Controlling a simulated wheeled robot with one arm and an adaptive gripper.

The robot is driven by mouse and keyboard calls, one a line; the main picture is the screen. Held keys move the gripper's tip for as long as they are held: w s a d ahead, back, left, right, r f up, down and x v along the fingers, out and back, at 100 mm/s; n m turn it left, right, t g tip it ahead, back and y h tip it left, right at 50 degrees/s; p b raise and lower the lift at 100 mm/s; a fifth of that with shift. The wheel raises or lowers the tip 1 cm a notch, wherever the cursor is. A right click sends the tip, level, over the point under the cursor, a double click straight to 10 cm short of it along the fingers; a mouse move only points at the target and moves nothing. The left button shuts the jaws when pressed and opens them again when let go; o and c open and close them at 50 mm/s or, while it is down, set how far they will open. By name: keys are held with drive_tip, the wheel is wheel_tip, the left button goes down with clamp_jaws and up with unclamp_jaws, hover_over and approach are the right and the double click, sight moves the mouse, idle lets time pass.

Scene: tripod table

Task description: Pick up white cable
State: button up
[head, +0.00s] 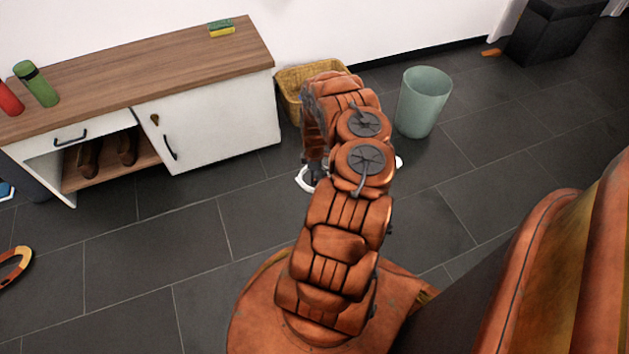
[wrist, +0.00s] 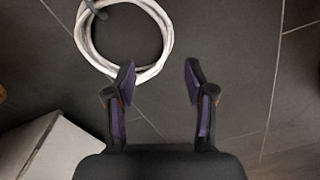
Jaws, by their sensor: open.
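The white cable (wrist: 167,38) is a coiled loop on the dark tiled floor, at the top left of the wrist view. Its upper end runs out of that view, and a grey piece (wrist: 98,7) shows at its top left. In the head view a small part of the white cable (head: 304,180) shows beside my arm, which hides most of it. My gripper (wrist: 158,82) is open with nothing between its fingers. In the picture its left fingertip overlaps the lower edge of the coil. I cannot tell how high the fingers are above the floor.
A white box-like corner (wrist: 65,150) is at the lower left of the wrist view. A wicker basket (head: 290,90) and a grey-green bin (head: 424,100) stand behind my arm. A white cabinet (head: 225,128) is to the left. Dark floor is open in front of it.

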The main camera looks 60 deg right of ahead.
sight(315, 187)
drive_tip(key=shift+f+b, duration=0.7)
drive_tip(key=shift+f, duration=0.7)
drive_tip(key=f+b, duration=0.2)
drive_tip(key=f, duration=0.1)
drive_tip(key=f+b, duration=0.1)
drive_tip(key=f, duration=0.1)
drive_tip(key=shift+s+a, duration=0.25)
drive_tip(key=shift+a, duration=0.1)
drive_tip(key=shift+r, duration=0.1)
clamp_jaws()
